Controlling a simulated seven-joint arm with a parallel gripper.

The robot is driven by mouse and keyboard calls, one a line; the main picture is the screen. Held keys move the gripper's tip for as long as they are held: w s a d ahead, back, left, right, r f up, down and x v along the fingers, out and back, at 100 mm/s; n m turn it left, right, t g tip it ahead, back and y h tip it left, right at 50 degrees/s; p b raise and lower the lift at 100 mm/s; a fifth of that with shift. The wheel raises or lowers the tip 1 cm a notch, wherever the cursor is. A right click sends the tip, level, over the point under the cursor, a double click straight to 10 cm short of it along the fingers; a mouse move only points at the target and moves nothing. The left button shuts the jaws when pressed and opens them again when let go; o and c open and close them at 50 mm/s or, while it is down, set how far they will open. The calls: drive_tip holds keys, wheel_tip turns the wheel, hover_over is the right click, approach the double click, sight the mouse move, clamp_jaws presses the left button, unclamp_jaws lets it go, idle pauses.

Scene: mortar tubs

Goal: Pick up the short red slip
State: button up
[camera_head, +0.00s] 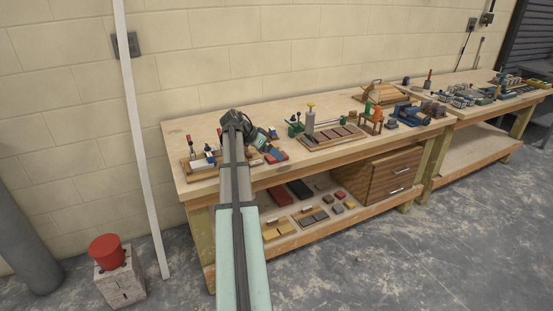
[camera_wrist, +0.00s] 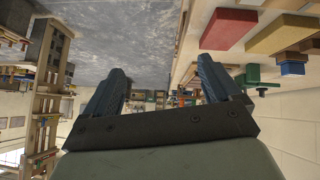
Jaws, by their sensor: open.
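My gripper (camera_wrist: 162,65) is open and empty, its two blue-grey fingers spread wide in the wrist view. In the head view it is over the left part of the workbench, near the dark wrist (camera_head: 236,120). A red block (camera_wrist: 228,28) lies on the wooden surface at the upper right of the wrist view, beyond the right finger and apart from it. In the head view red pieces (camera_head: 276,157) lie on the bench's front edge, just right of my arm. I cannot tell which is the short red slip.
A yellow block (camera_wrist: 282,34) lies beside the red one in the wrist view. A tray of dark slips (camera_head: 333,137) sits mid-bench. A left tray (camera_head: 199,174) holds small items. A green tool (camera_wrist: 256,78) is near the right finger. The floor before the bench is clear.

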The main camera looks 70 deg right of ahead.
drive_tip(key=w+d+r+m+t+y, duration=0.2)
drive_tip(key=w+d+r+t, duration=0.1)
drive_tip(key=w+d+r, duration=0.3)
hover_over(268, 157)
wheel_tip(268, 157, down, 9)
drive_tip(key=shift+s+a+f, duration=0.1)
drive_tip(key=shift+s+a, duration=0.05)
drive_tip(key=shift+x, duration=2.7)
drive_tip(key=shift+s, duration=0.2)
drive_tip(key=c, duration=1.3)
drive_tip(key=shift+o, duration=0.2)
drive_tip(key=shift+r, duration=0.25)
